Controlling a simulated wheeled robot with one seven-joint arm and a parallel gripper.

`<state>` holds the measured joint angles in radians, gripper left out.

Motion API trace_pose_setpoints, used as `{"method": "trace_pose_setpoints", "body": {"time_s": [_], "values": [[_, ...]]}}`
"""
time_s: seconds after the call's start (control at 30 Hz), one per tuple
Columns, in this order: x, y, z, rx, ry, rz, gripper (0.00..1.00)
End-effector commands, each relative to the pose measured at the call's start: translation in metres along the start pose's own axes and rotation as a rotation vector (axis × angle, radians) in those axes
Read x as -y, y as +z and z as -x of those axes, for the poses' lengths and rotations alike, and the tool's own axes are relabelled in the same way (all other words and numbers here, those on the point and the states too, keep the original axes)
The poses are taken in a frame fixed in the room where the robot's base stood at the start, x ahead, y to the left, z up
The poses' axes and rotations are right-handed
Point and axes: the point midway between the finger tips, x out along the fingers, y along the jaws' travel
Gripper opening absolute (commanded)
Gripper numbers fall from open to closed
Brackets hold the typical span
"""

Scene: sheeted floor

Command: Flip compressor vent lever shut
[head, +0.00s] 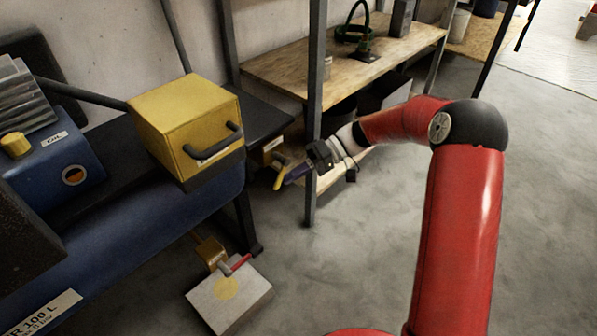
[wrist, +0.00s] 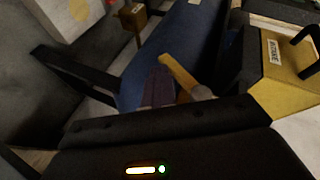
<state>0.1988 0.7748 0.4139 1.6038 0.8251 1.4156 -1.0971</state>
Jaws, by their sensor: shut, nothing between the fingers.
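A yellow lever (head: 278,179) stands at the right end of the blue compressor tank (head: 150,215), hanging steeply down in the head view. In the wrist view the lever (wrist: 179,72) runs slantwise from a grey pivot (wrist: 203,93). My gripper (head: 290,175) is shut and empty, its purple fingers beside the lever on its right in the head view. In the wrist view the gripper (wrist: 158,82) lies just left of the lever, over the tank. I cannot tell whether they touch.
A yellow box (head: 190,120) with a black handle sits on the compressor. Below, a brass valve with a red handle (head: 238,264) stands by a pale block (head: 228,300) on the floor. A wooden shelf (head: 290,68) with a dark post is close behind my gripper. Floor at right is clear.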

Motion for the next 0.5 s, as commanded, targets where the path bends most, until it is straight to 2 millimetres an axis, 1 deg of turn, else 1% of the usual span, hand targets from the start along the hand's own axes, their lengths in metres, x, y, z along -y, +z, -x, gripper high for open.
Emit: {"method": "trace_pose_setpoints", "body": {"time_s": [0.03,0.5], "values": [[0.0,0.001,-0.003,-0.01,-0.048,-0.019,0.0],[0.011,0.006,-0.02,-0.098,-0.453,-0.186,0.0]]}}
